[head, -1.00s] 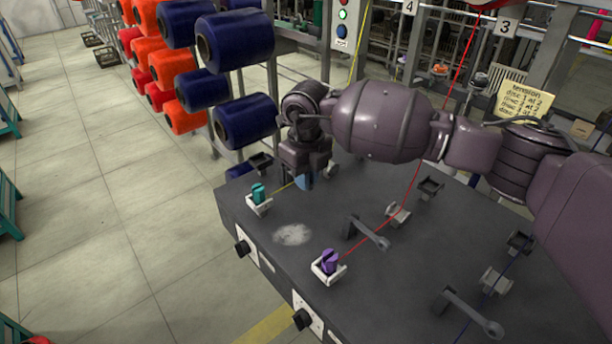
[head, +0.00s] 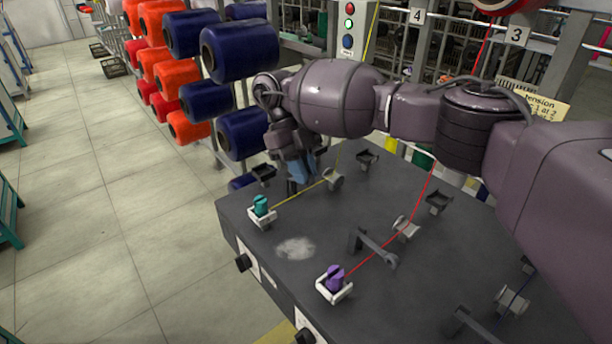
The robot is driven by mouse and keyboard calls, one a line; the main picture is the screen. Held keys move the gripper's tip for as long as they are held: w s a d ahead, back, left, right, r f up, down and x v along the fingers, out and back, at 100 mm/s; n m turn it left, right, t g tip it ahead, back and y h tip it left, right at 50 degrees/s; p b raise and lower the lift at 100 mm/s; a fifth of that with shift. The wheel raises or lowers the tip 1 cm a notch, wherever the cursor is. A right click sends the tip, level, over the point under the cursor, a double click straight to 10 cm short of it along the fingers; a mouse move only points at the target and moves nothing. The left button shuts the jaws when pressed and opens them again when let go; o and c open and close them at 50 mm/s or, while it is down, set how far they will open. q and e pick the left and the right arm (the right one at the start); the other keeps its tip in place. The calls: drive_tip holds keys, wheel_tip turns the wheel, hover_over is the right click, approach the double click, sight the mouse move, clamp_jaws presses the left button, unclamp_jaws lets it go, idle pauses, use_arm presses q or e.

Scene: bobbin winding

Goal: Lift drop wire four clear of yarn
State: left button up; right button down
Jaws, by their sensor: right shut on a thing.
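My right gripper (head: 298,178), with blue at its tips, points down over the back left of the dark table (head: 225,205). It is shut on drop wire four, which the gripper hides almost wholly. The yellow yarn (head: 292,202) runs from the teal piece in a white holder (head: 262,207) past the gripper's tips to a grey guide (head: 333,180), then up behind my arm. I cannot tell whether the wire touches the yarn. My left gripper is not in view.
A purple piece (head: 335,277) sits in a white holder, with red yarn (head: 378,246) running back past a dark lever (head: 371,247). Dark brackets (head: 438,201) stand on the table. Blue cones (head: 238,48) hang close behind my gripper.

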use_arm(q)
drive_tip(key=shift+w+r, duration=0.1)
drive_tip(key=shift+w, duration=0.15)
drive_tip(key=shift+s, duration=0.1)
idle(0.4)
